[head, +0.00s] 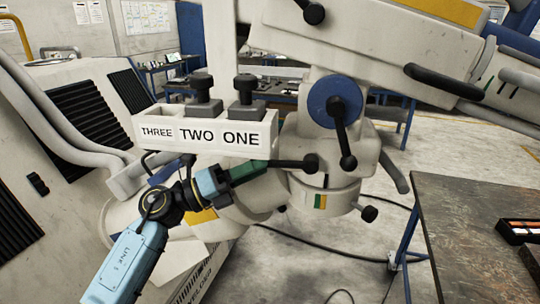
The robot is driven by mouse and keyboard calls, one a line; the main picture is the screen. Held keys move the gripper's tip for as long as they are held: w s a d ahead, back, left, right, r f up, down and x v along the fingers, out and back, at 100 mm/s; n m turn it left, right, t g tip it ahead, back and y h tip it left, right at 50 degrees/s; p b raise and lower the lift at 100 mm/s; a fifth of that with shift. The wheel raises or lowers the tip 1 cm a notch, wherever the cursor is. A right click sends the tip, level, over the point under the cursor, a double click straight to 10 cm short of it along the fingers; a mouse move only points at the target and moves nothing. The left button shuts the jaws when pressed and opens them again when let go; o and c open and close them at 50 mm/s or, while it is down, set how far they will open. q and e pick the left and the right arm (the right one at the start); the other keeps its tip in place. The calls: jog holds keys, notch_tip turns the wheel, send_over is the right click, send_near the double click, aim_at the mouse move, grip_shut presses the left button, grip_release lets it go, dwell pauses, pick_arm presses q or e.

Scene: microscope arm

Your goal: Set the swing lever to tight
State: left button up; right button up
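The microscope arm is a large cream machine with several black levers. One black lever (293,163) lies nearly level across the lower joint, its round hub at the right. Another black lever (342,132) hangs down from a blue disc (334,100). I cannot tell for sure which is the swing lever. A green and orange mark (320,201) is on the collar below. My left gripper (262,168), with green fingers, comes from the lower left. Its tips are at the left end of the level lever and hide that end. I cannot tell whether they grip it.
A cream box labelled THREE, TWO, ONE (205,135) with black knobs stands just above my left gripper. A cable lies on the floor between.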

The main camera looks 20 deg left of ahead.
aim_at(270, 163)
pick_arm(q)
jog(key=shift+p+x, duration=0.35)
jog(key=shift+x, duration=1.5)
grip_shut()
